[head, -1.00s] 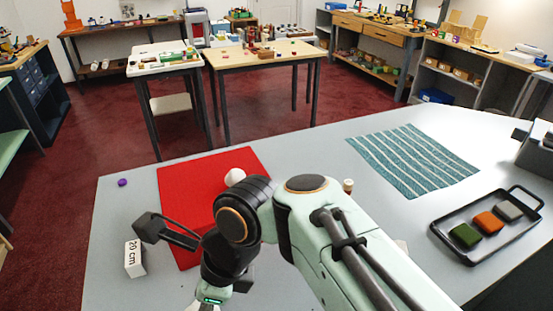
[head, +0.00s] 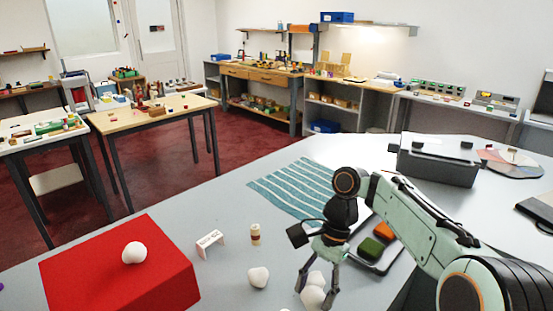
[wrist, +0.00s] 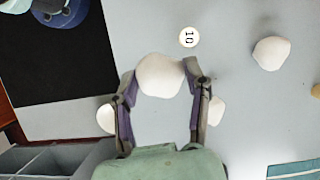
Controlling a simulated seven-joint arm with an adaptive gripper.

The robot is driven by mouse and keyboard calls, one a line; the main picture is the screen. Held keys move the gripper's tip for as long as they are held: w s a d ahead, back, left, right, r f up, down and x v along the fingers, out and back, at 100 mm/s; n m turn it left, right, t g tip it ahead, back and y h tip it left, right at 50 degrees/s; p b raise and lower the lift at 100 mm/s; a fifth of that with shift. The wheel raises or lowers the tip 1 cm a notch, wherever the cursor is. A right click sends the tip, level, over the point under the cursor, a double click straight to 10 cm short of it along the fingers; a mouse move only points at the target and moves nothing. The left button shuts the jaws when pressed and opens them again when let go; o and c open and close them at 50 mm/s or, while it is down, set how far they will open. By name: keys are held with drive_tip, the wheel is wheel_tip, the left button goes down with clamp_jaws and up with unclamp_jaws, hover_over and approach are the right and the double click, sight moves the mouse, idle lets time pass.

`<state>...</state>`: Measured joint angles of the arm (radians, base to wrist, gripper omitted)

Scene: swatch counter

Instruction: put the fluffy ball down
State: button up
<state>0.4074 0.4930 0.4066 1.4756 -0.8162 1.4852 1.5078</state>
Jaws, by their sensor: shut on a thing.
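My gripper (head: 317,290) points down over the grey counter in the lower middle of the head view. Its two fingers are closed on a white, lumpy ball (head: 312,298). In the wrist view the same ball (wrist: 160,76) sits between the fingertips and looks larger than the other pale lumps. I cannot tell whether it touches the counter. Another white lump (head: 317,277) shows just behind it in the head view, partly hidden by the gripper. A further white lump (head: 258,277) lies to the left. One more white ball (head: 134,252) sits on the red block (head: 165,275).
A small white sign (head: 210,242) and a small brown-and-white cylinder (head: 255,234) stand left of my gripper. A dark tray (head: 385,262) with coloured swatches is behind it. A striped teal cloth (head: 290,188) lies farther back. A round "10" marker (wrist: 188,37) shows in the wrist view.

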drive_tip(key=d+n+h, duration=0.1)
drive_tip(key=n, duration=0.1)
drive_tip(key=s+d+r+n+h, duration=0.1)
drive_tip(key=n, duration=0.2)
drive_tip(key=d+n+g+h, duration=0.1)
drive_tip(key=n, duration=0.2)
drive_tip(key=shift+s+d+r, duration=0.15)
drive_tip(key=shift+d+r, duration=0.15)
drive_tip(key=shift+r, duration=0.1)
